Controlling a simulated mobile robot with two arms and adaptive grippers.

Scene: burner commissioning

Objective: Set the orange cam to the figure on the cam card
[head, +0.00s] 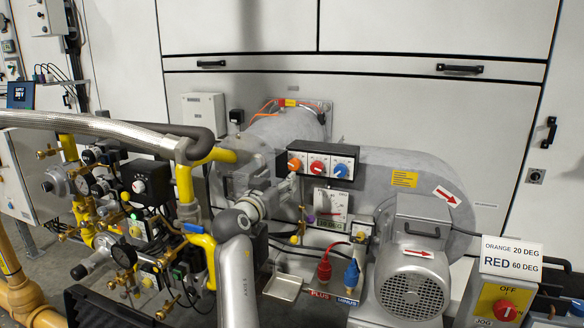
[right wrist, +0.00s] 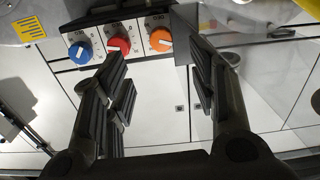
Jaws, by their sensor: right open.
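The orange cam (head: 294,163) is the leftmost of three knobs on a dark-topped box in the head view. The red cam (head: 317,167) and blue cam (head: 340,170) sit to its right. The cam card (head: 512,258) reads ORANGE 20 DEG and RED 60 DEG. My right gripper (head: 287,188) is just below the orange cam, and its arm hides part of the burner. In the right wrist view my right gripper (right wrist: 163,78) is open and empty, with the orange cam (right wrist: 159,40) beyond and between its fingers, apparently apart. The cam's exact angle is too small to read. My left gripper is not seen.
A grey blower motor (head: 412,285) stands right of the arm. Red and blue plugs (head: 324,268) stand in front of the burner. Yellow pipes and gauges (head: 125,255) crowd the left. A panel with a red OFF switch (head: 505,309) is at lower right.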

